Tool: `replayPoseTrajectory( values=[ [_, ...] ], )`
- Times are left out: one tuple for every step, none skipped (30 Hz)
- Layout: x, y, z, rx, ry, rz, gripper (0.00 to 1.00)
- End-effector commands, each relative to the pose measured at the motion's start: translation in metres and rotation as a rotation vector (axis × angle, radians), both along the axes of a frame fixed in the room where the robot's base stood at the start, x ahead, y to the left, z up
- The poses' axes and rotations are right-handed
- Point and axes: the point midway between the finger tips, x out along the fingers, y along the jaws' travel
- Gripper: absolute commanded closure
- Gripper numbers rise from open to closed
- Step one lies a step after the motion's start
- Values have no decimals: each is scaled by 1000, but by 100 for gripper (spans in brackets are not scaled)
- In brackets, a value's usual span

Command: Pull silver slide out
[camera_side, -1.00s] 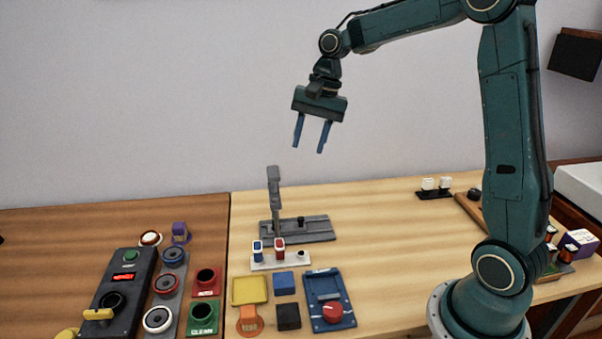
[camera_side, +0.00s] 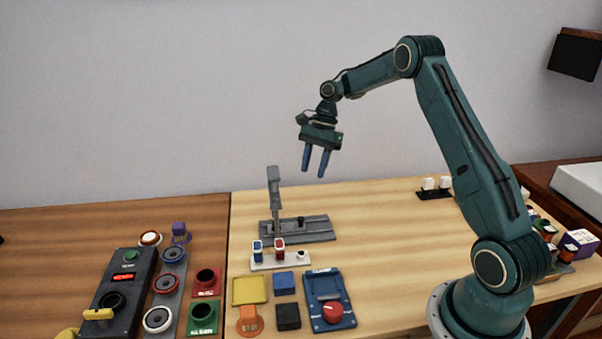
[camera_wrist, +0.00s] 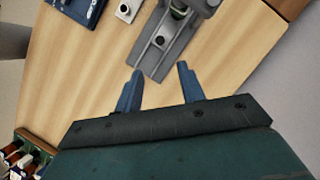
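The silver-grey slide fixture (camera_side: 318,229) lies on the light wooden table in the side view. It has a flat base with a rail, a small dark knob (camera_side: 300,221) and an upright grey post (camera_side: 274,195) at its left end. In the wrist view the fixture (camera_wrist: 167,42) is at the top, with the dark knob (camera_wrist: 159,41) on its rail. My gripper (camera_side: 314,174) hangs above and behind the fixture, apart from it. Its two blue fingers are apart with nothing between them, also in the wrist view (camera_wrist: 159,75).
In front of the fixture is a white strip (camera_side: 281,262) with blue and red blocks. A blue panel with a red knob (camera_side: 333,312) and a yellow tray (camera_side: 249,291) are nearer. A black control box (camera_side: 118,290) stands left.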

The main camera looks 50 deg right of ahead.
Motion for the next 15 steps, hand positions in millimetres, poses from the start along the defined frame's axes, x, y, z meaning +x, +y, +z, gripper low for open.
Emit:
replayPoseTrajectory(
  values=[
    [0,0,0,0,0,0,61],
    [0,0,0,0,0,0,61],
    [0,1,-1,0,0,0,61],
    [0,1,-1,0,0,0,61],
    [0,1,-2,0,0,0,61],
    [0,2,-4,1,0,0,61],
    [0,3,-5,1,0,0,61],
    [0,3,-7,1,0,1,61],
    [0,5,-9,2,1,1,61],
    [0,6,-12,2,1,0,61],
    [0,7,-14,2,1,-1,61],
    [0,8,-18,2,1,1,61],
    [0,10,-21,2,2,1,61],
    [-1,11,-25,1,3,1,61],
    [-1,13,-30,2,2,2,61]
  ],
)
